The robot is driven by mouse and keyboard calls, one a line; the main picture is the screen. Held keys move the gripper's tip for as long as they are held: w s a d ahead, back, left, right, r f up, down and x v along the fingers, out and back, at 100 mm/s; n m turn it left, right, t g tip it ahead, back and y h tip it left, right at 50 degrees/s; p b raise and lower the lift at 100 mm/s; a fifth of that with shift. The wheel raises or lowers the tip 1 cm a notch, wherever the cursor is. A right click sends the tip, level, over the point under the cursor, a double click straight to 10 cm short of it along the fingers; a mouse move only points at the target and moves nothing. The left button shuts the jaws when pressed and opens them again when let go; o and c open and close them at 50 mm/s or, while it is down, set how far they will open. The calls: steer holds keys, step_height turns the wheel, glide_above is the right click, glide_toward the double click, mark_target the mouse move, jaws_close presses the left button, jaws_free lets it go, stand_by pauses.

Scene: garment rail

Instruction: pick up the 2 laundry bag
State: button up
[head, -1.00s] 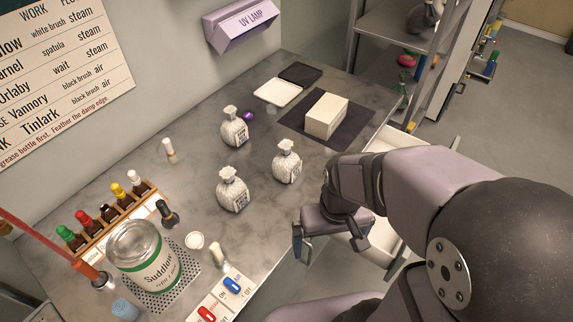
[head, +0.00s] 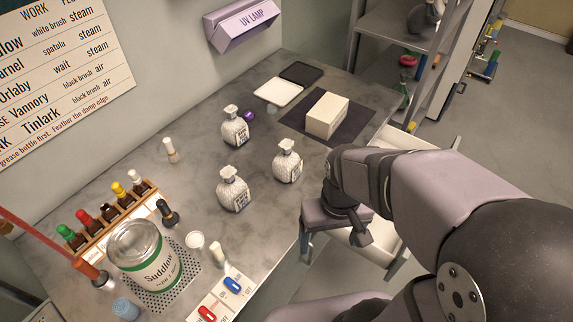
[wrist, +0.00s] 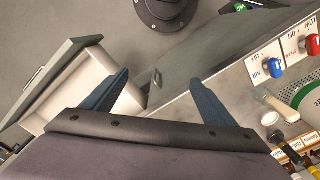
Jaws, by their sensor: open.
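Three small white laundry bags with tied necks and dark printed labels stand upright on the grey bench in the head view. One bag (head: 235,130) is at the back, one bag (head: 233,191) is nearer the front left, and one bag (head: 287,164) is to the right. I cannot read a number on any label. My gripper (head: 332,245) hangs beyond the bench's front edge, to the right of and nearer than the bags. In the wrist view, my gripper's blue fingers (wrist: 158,95) are apart with nothing between them. No bag shows in the wrist view.
A cream block (head: 326,115) lies on a dark mat behind the bags. A glass jar (head: 145,255), a bottle rack (head: 112,214) and a switch panel (head: 222,298) fill the bench's left front. An open drawer (head: 385,245) is beside my gripper.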

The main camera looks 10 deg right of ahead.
step_height(320, 180, up, 4)
steer(key=w+d+n+t+h, duration=0.1)
steer(key=w+d+t, duration=0.25)
steer(key=w, duration=0.35)
steer(key=w+d+n+t+b, duration=0.15)
steer(key=w+d, duration=0.25)
steer(key=w, duration=0.4)
steer(key=w+d+t+h+p, duration=0.1)
steer(key=w+d+t, duration=0.3)
steer(key=w, duration=0.3)
steer(key=w+a+n+t+y, duration=0.1)
steer(key=w+a+n+y, duration=0.1)
steer(key=w, duration=0.2)
steer(key=n+y+b, duration=0.1)
steer(key=n+y, duration=0.4)
steer(key=y, duration=0.5)
glide_toward(287, 162)
steer(key=w+a+r, duration=0.1)
steer(key=w+r, duration=0.1)
steer(key=w, duration=0.1)
steer(key=f, duration=0.3)
steer(key=shift+w+a+f+g, duration=0.2)
steer(key=shift+w+g, duration=0.15)
steer(key=shift+g, duration=0.05)
steer(key=shift+f, duration=0.6)
steer(key=shift+p+x, duration=0.7)
steer(key=shift+x, duration=3)
steer(key=shift+a+r, duration=0.1)
steer(key=shift+r, duration=0.05)
steer(key=c, duration=1.3)
